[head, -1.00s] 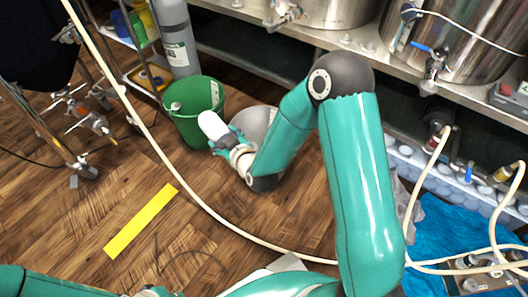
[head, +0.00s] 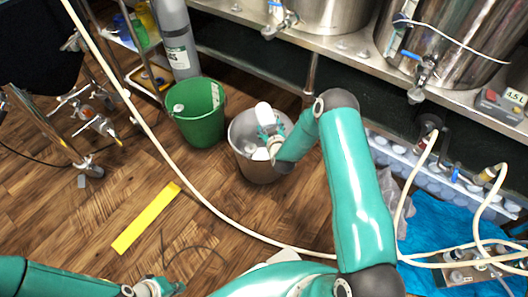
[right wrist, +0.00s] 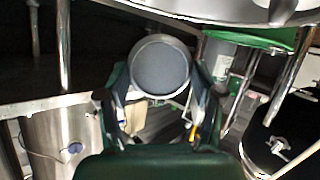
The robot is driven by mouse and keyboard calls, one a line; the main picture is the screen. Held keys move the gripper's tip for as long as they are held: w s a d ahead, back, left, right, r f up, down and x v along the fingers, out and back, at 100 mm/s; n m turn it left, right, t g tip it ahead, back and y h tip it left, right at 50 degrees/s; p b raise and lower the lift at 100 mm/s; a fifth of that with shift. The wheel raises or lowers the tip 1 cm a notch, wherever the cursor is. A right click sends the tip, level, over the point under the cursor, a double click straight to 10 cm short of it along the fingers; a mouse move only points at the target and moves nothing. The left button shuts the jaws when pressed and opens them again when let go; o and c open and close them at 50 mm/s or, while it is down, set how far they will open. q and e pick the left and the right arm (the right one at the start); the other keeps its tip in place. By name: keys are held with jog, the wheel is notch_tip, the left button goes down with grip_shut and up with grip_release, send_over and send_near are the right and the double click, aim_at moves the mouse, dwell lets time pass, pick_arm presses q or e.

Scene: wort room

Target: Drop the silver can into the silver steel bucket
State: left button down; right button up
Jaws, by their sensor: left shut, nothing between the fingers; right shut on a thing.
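The silver steel bucket (head: 240,146) stands on the wooden floor, right of a green bucket. My right gripper (head: 268,133) is over it, shut on the silver can (head: 264,113), which looks pale in the head view. The can appears above the bucket opening; its exact height over the rim is hard to tell. In the right wrist view, the can's round grey end (right wrist: 160,67) sits between the fingers. Something whitish lies inside the bucket, partly hidden by my gripper. My left gripper (head: 168,289) is shut and empty at the bottom edge of the head view.
The green bucket (head: 197,125) holds a small pale thing. A grey gas cylinder (head: 178,40) stands behind it. A cream hose (head: 185,185) crosses the floor before the buckets. A steel bench with tanks (head: 450,45) lines the back. A yellow strip (head: 146,217) lies left.

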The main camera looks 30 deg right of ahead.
notch_tip(320, 180, down, 5)
jog(key=b, duration=0.2)
jog(key=shift+b, duration=0.3)
jog(key=shift+r, duration=0.1)
jog(key=o, duration=0.9)
jog(key=v, duration=1.2)
jog(key=shift+a, duration=0.1)
